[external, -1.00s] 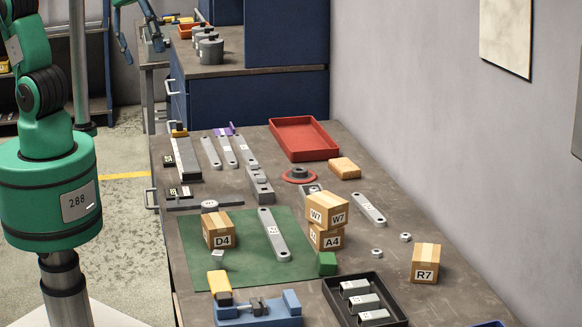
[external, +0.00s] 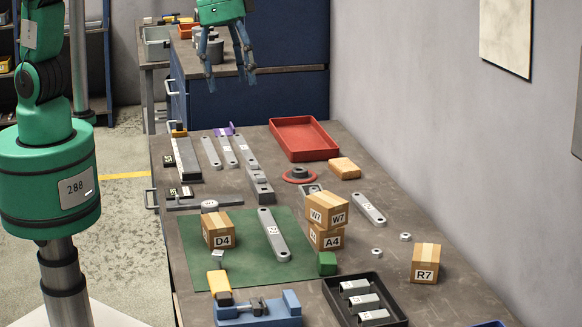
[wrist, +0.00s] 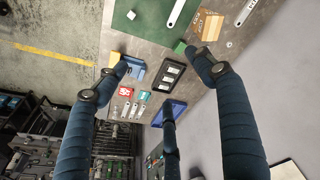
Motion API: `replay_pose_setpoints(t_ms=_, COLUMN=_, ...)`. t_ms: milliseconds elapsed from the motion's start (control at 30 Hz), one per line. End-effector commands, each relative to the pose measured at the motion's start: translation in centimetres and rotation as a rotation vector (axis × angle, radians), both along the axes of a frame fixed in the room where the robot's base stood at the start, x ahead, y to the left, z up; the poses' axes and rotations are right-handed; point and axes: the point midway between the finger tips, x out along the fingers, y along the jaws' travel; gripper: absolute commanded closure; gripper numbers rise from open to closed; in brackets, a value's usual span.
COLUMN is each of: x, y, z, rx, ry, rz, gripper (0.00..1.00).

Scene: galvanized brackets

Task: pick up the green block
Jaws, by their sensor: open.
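The green block (external: 327,263) is a small cube on the workbench, by the right front edge of the green mat (external: 190,272) and just in front of the stacked cartons. In the wrist view, the green block (wrist: 180,47) shows close to the tip of the right finger, which is nearer the camera. My gripper (external: 229,82) is open and empty, high above the far part of the bench in the external view. Its spread blue fingers also show in the wrist view (wrist: 157,60).
Cartons W7 (external: 327,211) and A4 (external: 333,237) are stacked behind the block. Carton D4 (external: 218,230), a metal bar (external: 273,235), a blue vise (external: 257,310) and a black tray (external: 335,300) with metal parts lie around it. Carton R7 (external: 425,263) stands right.

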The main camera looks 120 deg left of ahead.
Motion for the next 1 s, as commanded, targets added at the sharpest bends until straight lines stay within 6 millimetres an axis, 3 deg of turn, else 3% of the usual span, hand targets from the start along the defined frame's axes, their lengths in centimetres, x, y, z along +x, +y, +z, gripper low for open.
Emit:
replay_pose_setpoints(t_ms=467, x=9.4, y=2.0, z=-7.8, rx=-0.023, ry=0.081, rz=0.097, gripper=0.31)
replay_pose_setpoints(t_ms=1000, x=17.2, y=4.5, z=-20.2, rx=-0.045, ry=0.168, rz=0.21, gripper=0.31)
